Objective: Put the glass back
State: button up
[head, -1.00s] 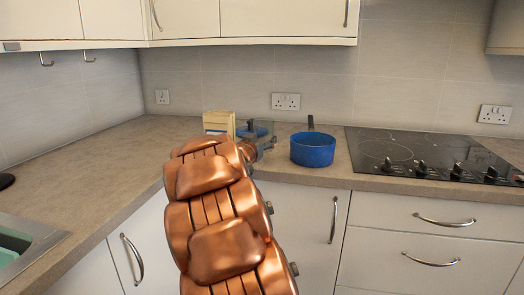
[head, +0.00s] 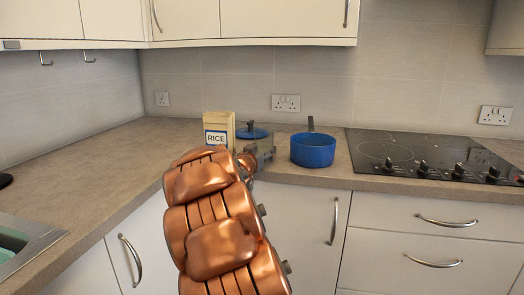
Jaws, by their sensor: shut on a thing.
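My gripper (head: 264,154) is at the end of my copper-coloured arm, over the counter near its front edge. It is between the rice box and the blue pot, in front of a blue lid. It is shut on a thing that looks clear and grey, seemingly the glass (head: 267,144). The glass is small here and partly hidden by my gripper and arm, so its outline and tilt are hard to tell. I cannot tell whether it touches the counter.
A rice box (head: 218,128) and the blue lid (head: 252,132) stand behind my gripper. A blue pot (head: 313,150) is close on the right, beside the black hob (head: 430,155). The counter (head: 110,160) at left is mostly clear. Wall cabinets (head: 285,18) hang above.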

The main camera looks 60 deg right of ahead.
jog(key=o, duration=1.4)
jog(key=shift+o, duration=0.2)
jog(key=shift+r, duration=0.2)
jog(key=p+v, duration=0.1)
jog(key=v, duration=1.1)
jog(key=shift+p, duration=0.35)
